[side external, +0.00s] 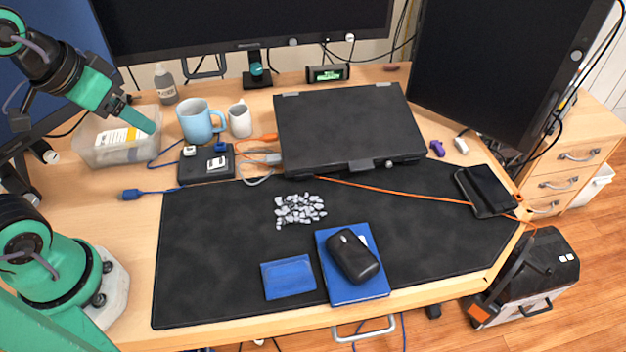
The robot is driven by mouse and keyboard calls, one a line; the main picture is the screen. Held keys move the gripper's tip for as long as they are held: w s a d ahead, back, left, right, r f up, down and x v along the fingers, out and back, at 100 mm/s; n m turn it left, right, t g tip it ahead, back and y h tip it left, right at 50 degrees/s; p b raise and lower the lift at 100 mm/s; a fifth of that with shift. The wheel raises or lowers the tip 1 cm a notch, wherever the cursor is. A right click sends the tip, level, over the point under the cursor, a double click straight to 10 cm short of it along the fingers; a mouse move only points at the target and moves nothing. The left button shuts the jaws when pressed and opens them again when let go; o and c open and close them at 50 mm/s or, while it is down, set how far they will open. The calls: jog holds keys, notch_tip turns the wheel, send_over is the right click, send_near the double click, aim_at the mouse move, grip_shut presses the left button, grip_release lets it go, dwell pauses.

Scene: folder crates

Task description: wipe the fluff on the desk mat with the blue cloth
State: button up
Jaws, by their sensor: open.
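The fluff (300,210) is a patch of pale grey-white bits near the middle of the dark desk mat (220,260). The blue cloth (288,278) lies flat and folded on the mat, below the fluff and near the front edge. My gripper (150,126) is at the upper left, raised in front of the clear plastic box, well away from the cloth and the fluff. It is open, and nothing shows between its fingers. Neither the fluff nor the cloth is covered.
A blue book (350,292) with a black mouse (352,256) on it lies just right of the cloth. A closed black laptop (348,125) stands behind the fluff. A blue mug (197,122) and clear box (100,150) are near my gripper. The mat's left part is clear.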

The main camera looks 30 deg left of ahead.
jog(key=shift+o, duration=1.4)
jog(key=n+g, duration=0.6)
jog(key=n, duration=0.4)
send_over(288, 271)
notch_tip(288, 271, down, 16)
jog(key=shift+f, duration=0.1)
jog(key=shift+f, duration=3.8)
